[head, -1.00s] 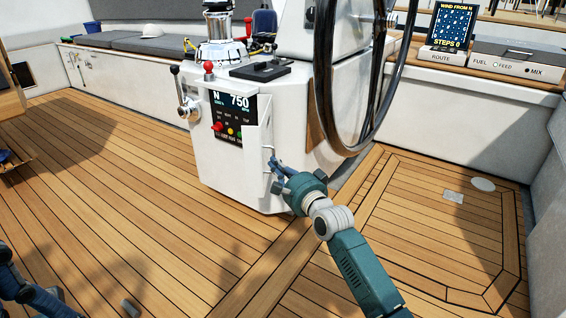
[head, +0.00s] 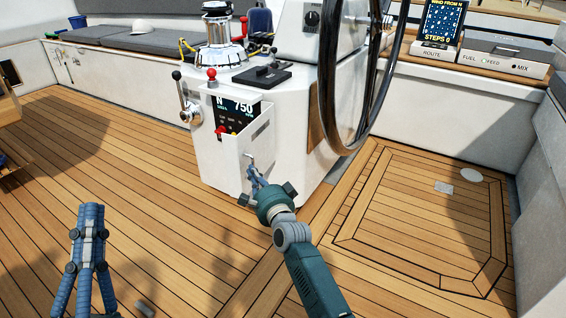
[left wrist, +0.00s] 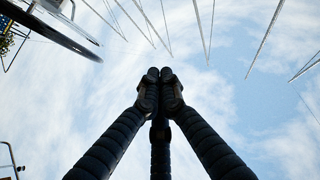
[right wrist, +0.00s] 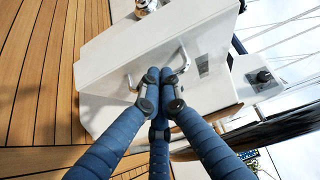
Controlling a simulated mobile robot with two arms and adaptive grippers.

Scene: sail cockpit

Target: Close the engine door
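The engine door (head: 242,160) is a white panel low on the front of the white console. It stands part open, angled out from the console, and covers the lower part of the lit engine panel (head: 241,110). My right gripper (head: 253,178) is at the door's small metal handle (head: 249,158). In the right wrist view, the handle (right wrist: 183,57) runs across at the fingertips, which are closed together around its bar. My left gripper (head: 89,210) is raised over the deck at lower left, away from the console.
The steering wheel (head: 350,75) rises close to the right of the door. A chrome throttle lever (head: 185,105) sticks out at the console's left. A hatch (head: 425,220) lies flush at right.

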